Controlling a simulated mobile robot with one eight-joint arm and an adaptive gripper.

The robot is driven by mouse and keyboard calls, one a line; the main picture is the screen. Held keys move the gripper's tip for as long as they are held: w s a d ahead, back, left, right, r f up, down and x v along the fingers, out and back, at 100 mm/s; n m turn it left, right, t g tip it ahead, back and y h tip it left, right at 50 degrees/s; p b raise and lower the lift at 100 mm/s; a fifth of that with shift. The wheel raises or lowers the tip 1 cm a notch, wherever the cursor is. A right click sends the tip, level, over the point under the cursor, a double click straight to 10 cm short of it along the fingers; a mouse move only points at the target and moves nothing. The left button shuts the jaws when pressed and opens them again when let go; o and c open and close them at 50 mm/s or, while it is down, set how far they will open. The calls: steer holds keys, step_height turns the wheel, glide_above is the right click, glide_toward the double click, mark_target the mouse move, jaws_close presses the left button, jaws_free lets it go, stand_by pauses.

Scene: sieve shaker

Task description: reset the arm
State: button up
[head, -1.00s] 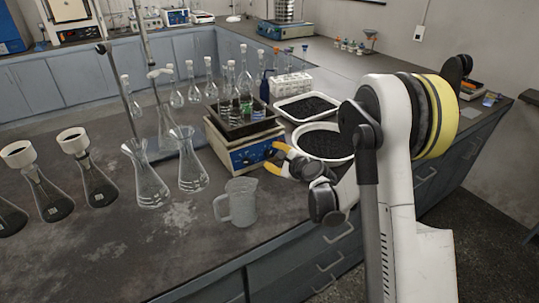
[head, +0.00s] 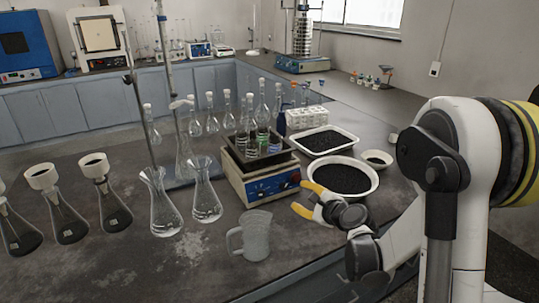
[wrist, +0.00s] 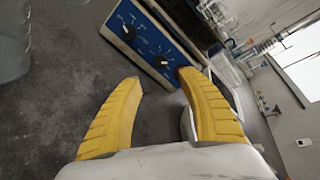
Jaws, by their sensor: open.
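My gripper (head: 308,202) has yellow fingers and is open and empty. The sieve stack (head: 303,36) stands on a blue-fronted base (head: 303,66) at the far back.
A glass beaker (head: 256,236) stands left of my gripper. Conical flasks (head: 205,200) and funnel-topped flasks of dark liquid (head: 105,205) line the left. A white tray of black granules (head: 353,143) and a small dish (head: 389,160) lie behind the bowl.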

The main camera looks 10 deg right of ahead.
steer(key=s+a+r+n+g, duration=0.2)
steer(key=s+a+r+n, duration=0.2)
steer(key=s+r+n, duration=0.25)
steer(key=s+r+n+g+h, duration=0.1)
steer(key=s+n+g+h, duration=0.3)
steer(key=s+n, duration=1.1)
steer(key=s, duration=0.9)
steer(key=shift+s+d+r, duration=0.2)
steer(key=shift+s+d, duration=0.1)
steer(key=shift+d, duration=0.1)
